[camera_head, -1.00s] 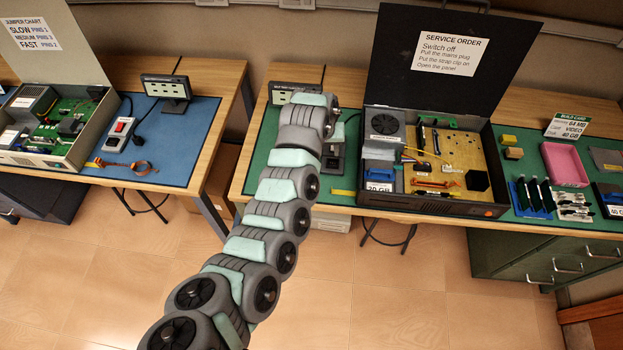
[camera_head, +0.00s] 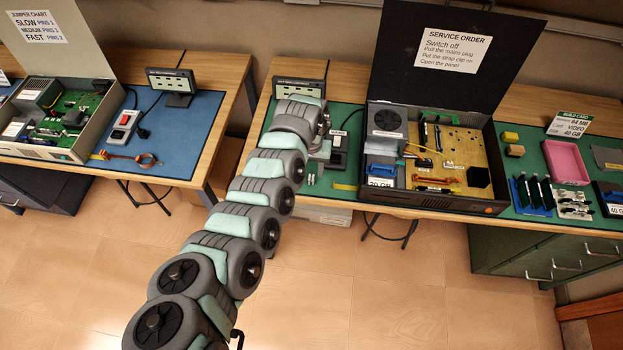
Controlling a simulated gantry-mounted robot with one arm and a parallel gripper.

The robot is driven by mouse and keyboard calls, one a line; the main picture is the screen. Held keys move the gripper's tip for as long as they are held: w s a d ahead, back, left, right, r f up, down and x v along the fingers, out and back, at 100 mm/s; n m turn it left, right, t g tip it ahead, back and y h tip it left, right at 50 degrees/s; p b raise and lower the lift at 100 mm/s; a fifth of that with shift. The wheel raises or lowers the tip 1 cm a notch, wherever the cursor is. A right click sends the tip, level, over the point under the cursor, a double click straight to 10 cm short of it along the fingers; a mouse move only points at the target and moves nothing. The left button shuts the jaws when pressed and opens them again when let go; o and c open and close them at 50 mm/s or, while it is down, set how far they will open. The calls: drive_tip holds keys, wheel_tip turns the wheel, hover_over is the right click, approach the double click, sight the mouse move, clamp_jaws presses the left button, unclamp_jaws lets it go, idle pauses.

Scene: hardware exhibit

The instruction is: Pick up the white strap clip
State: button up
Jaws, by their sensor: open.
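I cannot clearly make out the white strap clip; my arm covers part of the green mat (camera_head: 349,122) on the right bench. A short yellow strip (camera_head: 345,187) lies at the mat's front edge, just right of my gripper. My gripper (camera_head: 314,179) is at the far end of my arm, over the front of this mat, left of the open black computer case. Its two small pale fingertips show apart, with nothing seen held between them. Whether they touch anything is too small to tell.
The open black case (camera_head: 440,203) stands right of my gripper, its lid raised. A small display (camera_head: 298,89) stands farther back. An orange strap (camera_head: 143,159) lies on the left bench's blue mat (camera_head: 190,140).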

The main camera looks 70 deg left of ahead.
sight(311, 177)
drive_tip(key=f+b, duration=0.1)
drive_tip(key=f, duration=0.3)
drive_tip(key=shift+d+f, duration=0.2)
drive_tip(key=shift+a+r, duration=0.1)
clamp_jaws()
